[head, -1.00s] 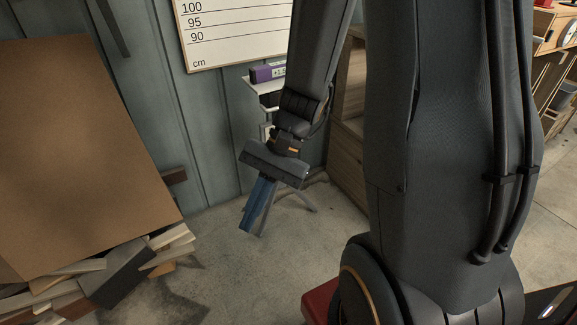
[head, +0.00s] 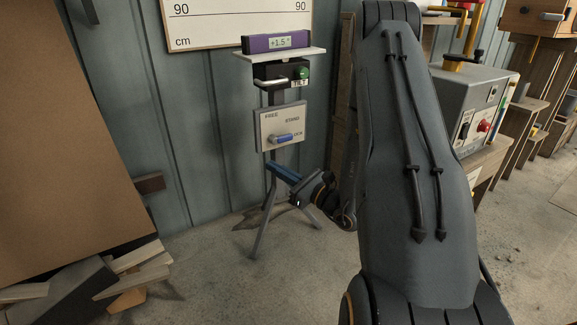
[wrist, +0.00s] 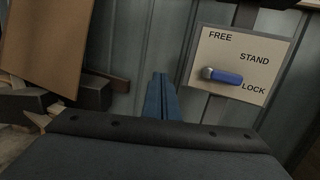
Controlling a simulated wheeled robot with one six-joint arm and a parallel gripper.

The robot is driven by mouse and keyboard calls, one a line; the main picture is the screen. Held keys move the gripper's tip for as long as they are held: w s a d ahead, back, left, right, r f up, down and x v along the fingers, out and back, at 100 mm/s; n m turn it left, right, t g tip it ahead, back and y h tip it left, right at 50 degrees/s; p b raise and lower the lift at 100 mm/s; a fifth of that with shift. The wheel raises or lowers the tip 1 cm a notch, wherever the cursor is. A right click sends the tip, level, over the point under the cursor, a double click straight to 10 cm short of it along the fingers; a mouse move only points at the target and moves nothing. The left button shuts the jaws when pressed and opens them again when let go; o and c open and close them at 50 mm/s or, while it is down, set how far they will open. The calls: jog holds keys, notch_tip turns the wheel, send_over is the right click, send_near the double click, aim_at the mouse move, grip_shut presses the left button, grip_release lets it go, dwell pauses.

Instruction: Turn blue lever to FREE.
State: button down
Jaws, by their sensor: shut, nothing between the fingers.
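The blue lever (head: 284,138) sits on a pale panel (head: 268,118) marked FREE, STAND and LOCK, on a tripod stand. In the wrist view the lever (wrist: 225,77) points right, towards the LOCK label. FREE is at the panel's top left. My gripper (head: 272,167) is below the panel in the head view, its blue fingers shut and empty, pointing up and left. In the wrist view my gripper (wrist: 160,78) is left of the panel and apart from the lever.
Above the panel are a black TILT unit (head: 282,74) and a shelf with a purple level (head: 276,42) reading +1.5°. A brown board (head: 60,140) and stacked wood offcuts (head: 135,270) stand left. A grey machine (head: 465,100) is at right. Floor before the tripod is clear.

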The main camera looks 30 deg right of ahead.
aim_at(281, 138)
jog(key=d+f+m+t+h+b, duration=0.2)
jog(key=d+f+h, duration=0.5)
jog(key=d, duration=0.4)
jog(key=m+b, duration=0.1)
jog(key=m, duration=0.1)
jog(key=shift+w+d+f+m+t+b, duration=0.15)
jog(key=shift+f+m+t+b, duration=0.15)
jog(key=shift+m+t+b, duration=0.1)
jog(key=b+x, duration=0.1)
jog(key=x, duration=0.2)
jog(key=r+b+x, duration=0.1)
jog(key=b+x, duration=0.1)
jog(key=x, duration=0.2)
jog(key=r+b+x, duration=0.1)
jog(key=b+x, duration=0.1)
jog(key=x, duration=0.1)
jog(key=shift+r, duration=0.15)
jog(key=shift+r+b, duration=0.4)
jog(key=shift+r, duration=0.45)
jog(key=shift+d, duration=0.15)
